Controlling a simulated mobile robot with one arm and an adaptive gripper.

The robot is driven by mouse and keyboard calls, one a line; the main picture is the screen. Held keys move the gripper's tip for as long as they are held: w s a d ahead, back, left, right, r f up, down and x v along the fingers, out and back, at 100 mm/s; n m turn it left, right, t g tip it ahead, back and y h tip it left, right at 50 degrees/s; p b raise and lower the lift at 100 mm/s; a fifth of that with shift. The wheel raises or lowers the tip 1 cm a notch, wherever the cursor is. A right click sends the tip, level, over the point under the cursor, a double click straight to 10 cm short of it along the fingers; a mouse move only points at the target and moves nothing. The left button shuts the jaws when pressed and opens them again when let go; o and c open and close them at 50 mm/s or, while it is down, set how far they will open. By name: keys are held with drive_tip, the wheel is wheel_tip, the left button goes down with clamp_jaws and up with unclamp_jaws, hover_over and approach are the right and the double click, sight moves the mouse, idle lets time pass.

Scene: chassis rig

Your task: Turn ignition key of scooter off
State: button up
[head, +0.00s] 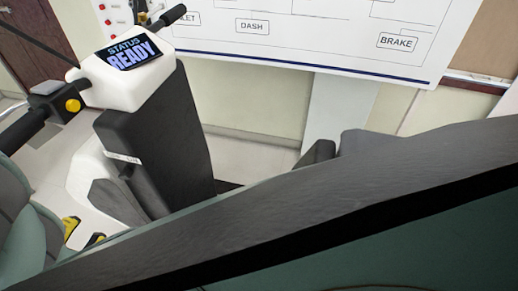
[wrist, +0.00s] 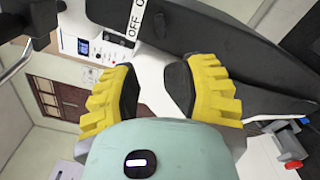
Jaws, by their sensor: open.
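The scooter's white head (head: 125,85) carries a screen (head: 130,53) reading "STATUS READY", at upper left in the head view. Below it is the dark front column (head: 165,135) with a small white label strip (head: 122,157). I cannot make out the ignition key in either view. My gripper (wrist: 152,88) has yellow fingers with dark pads, spread apart with nothing between them. It also shows at lower left in the head view (head: 84,236), low beside the scooter.
Handlebar grips (head: 22,130) stick out beside the scooter's head, with a yellow button (head: 73,105). A wall board (head: 310,35) with labels such as "DASH" and "BRAKE" stands behind. A red part (wrist: 290,145) shows at right in the wrist view. Floor right of the column is partly open.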

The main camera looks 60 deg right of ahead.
sight(123, 179)
drive_tip(key=p+x, duration=0.3)
drive_tip(key=x, duration=1.2)
drive_tip(key=shift+s, duration=0.1)
drive_tip(key=shift+o, duration=0.2)
drive_tip(key=shift+a+f, duration=0.1)
clamp_jaws()
